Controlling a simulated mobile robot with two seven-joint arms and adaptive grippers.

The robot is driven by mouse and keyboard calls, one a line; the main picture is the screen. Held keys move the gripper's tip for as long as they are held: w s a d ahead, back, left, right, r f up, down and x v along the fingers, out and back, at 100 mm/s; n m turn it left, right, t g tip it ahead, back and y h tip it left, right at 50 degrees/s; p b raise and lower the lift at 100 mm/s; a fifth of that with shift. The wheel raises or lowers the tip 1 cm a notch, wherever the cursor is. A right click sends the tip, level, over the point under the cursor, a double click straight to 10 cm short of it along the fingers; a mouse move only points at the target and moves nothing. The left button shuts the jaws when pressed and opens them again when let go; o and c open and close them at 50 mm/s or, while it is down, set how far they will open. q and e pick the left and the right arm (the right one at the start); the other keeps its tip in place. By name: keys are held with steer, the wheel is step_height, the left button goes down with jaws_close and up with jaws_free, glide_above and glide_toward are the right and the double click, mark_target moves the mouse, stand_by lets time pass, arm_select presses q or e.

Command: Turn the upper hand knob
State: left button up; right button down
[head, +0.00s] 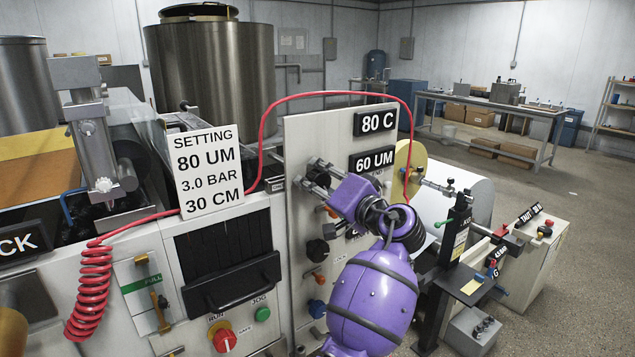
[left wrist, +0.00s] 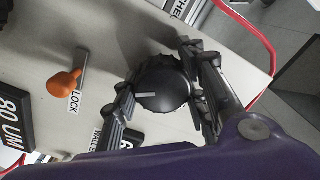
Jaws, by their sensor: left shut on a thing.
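The upper hand knob (left wrist: 163,85) is black and ribbed with a pale pointer line, on the light panel (left wrist: 95,45) in the left wrist view. My left gripper (left wrist: 165,95) has its two fingers on opposite sides of the knob and is shut on it. In the head view the left gripper (head: 318,174) reaches the panel (head: 300,140) from the right, beside a display reading 60 UM (head: 373,160). My right gripper is not in view.
An orange lock lever (left wrist: 65,82) sticks out below the knob, near a display reading 80 UM (left wrist: 15,120). A lower black knob (head: 317,249) is on the same panel. A setting card (head: 204,170) reads 80 UM, 3.0 BAR, 30 CM. A red hose (head: 335,94) arches over the panel.

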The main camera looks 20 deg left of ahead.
arm_select(q)
steer(key=shift+d, duration=0.1)
steer(key=o, duration=1.1)
steer(key=shift+w, duration=0.1)
steer(key=v, duration=1.2)
